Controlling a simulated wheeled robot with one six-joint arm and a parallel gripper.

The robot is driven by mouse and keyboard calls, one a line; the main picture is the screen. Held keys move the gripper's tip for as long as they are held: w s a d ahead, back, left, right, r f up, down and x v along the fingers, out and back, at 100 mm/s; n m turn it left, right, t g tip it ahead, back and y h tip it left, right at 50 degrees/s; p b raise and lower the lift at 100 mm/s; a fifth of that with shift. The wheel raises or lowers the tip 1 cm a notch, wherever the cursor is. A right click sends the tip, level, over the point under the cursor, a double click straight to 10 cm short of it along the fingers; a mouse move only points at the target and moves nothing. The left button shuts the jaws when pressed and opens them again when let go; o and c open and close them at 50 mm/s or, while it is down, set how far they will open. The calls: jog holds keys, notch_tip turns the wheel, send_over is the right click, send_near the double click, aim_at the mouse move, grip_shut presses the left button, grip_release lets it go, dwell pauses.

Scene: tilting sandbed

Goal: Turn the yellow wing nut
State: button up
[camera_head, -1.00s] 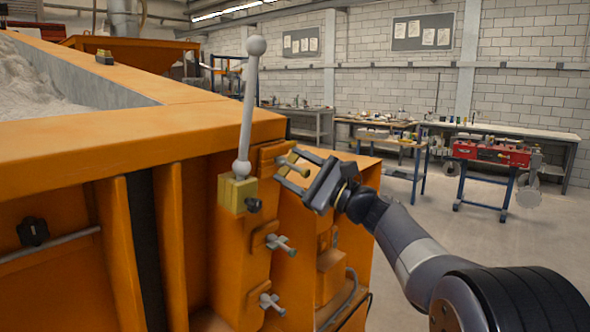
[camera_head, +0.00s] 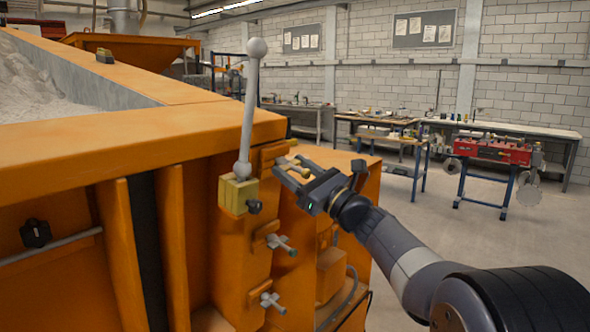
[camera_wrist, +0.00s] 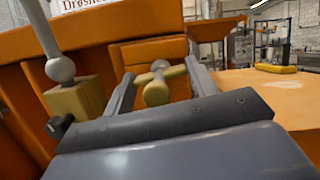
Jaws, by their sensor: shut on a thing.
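The yellow wing nut (camera_head: 289,164) is the topmost of the wing nuts on the orange side post of the sandbed. In the wrist view, the yellow wing nut (camera_wrist: 157,88) shows its round pale-yellow hub towards me, with its wings reaching towards both fingers. My gripper (camera_head: 287,165) comes from the right and is shut on the yellow wing nut, one finger on each side. In the wrist view, my gripper (camera_wrist: 160,84) frames the nut. Exact finger contact is hard to see.
A grey lever with ball ends (camera_head: 250,110) stands on a yellow block (camera_head: 238,194) just left of the gripper. Two grey wing nuts (camera_head: 281,244) (camera_head: 271,302) sit below. The sandbed rim (camera_head: 120,135) is at left. Open floor lies to the right.

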jog(key=shift+f, duration=0.15)
jog(key=o, duration=1)
jog(key=shift+d, duration=0.1)
jog(key=b+v, duration=0.3)
jog(key=v, duration=0.7)
jog(key=shift+s+d, duration=0.2)
jog(key=shift+s, duration=0.05)
jog(key=p+x, duration=0.3)
jog(key=x, duration=0.6)
jog(key=shift+w+a, duration=0.2)
jog(key=shift+a, duration=0.05)
jog(key=shift+w+a+r, duration=0.35)
jog(key=shift+a, duration=0.1)
